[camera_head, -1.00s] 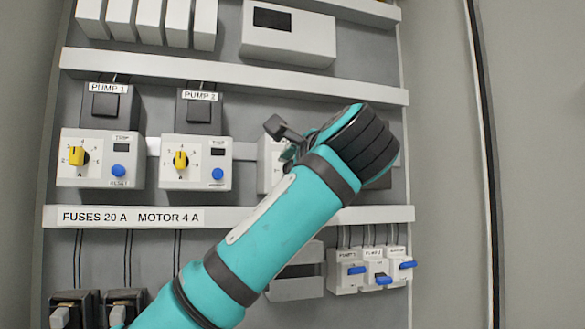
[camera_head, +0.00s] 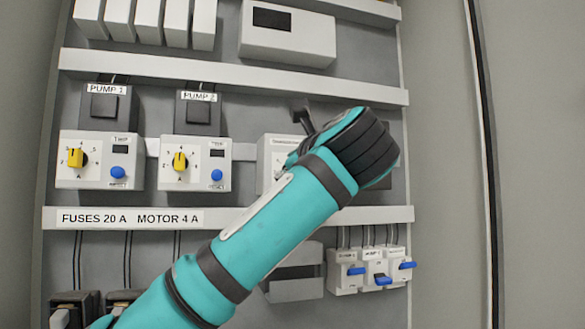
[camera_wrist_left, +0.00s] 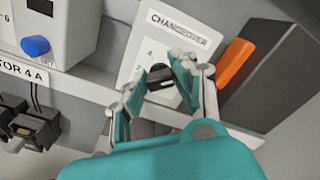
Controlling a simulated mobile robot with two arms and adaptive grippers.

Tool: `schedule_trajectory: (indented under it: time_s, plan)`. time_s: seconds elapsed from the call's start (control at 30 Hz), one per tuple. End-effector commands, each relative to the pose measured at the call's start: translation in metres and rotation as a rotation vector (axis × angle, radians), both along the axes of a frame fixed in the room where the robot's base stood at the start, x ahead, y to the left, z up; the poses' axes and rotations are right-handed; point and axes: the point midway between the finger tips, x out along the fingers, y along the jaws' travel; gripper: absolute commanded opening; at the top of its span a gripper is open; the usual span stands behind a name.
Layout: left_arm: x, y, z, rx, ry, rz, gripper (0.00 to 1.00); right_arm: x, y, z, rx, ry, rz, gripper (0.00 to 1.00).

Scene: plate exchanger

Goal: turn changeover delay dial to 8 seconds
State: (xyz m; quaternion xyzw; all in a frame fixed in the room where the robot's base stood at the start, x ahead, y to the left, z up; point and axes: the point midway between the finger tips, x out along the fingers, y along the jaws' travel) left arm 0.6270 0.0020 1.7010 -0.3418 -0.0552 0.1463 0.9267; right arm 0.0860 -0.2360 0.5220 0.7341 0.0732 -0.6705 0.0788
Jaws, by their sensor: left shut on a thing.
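The changeover timer (camera_wrist_left: 150,50) is a white box with a label reading CHANGEOVER and a printed scale with a 4 visible. Its black dial (camera_wrist_left: 159,73) sits between the fingers of my left gripper (camera_wrist_left: 160,85), which is shut on it from both sides. The fingers hide much of the scale, so I cannot read the dial's setting. In the head view the timer (camera_head: 272,160) shows beside my left arm, and my wrist covers its dial. My right gripper is not in view.
A dark box (camera_wrist_left: 272,75) with an orange handle (camera_wrist_left: 236,62) stands close right of the gripper. Pump relays with yellow dials (camera_head: 76,157) and blue reset buttons (camera_head: 217,175) are to the left. Breakers with blue levers (camera_head: 383,280) are below right.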

Motion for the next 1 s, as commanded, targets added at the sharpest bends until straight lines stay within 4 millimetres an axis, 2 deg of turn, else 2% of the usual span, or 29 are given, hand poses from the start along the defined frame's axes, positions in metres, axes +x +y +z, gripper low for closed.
schedule_trajectory:
  time_s: [0.03, 0.43, 0.47, 0.6, 0.87, 1.0]
  plan:
    - [0.001, -0.001, -0.006, 0.006, 0.015, 0.000, 0.00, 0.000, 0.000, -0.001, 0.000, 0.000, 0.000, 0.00]
    - [0.001, -0.002, -0.007, 0.009, 0.018, 0.000, 0.00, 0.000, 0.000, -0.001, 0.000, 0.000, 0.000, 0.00]
    - [0.001, -0.002, -0.007, 0.009, 0.018, 0.000, 0.31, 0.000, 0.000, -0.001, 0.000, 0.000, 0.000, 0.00]
    - [0.001, -0.001, -0.005, 0.008, 0.014, 0.000, 0.49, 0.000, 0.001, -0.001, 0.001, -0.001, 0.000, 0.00]
    - [0.000, -0.001, -0.003, 0.008, 0.008, 0.000, 0.50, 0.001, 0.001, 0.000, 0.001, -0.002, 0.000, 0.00]
    - [-0.009, -0.004, -0.002, 0.008, 0.007, -0.002, 0.50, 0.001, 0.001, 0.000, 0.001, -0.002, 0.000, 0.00]
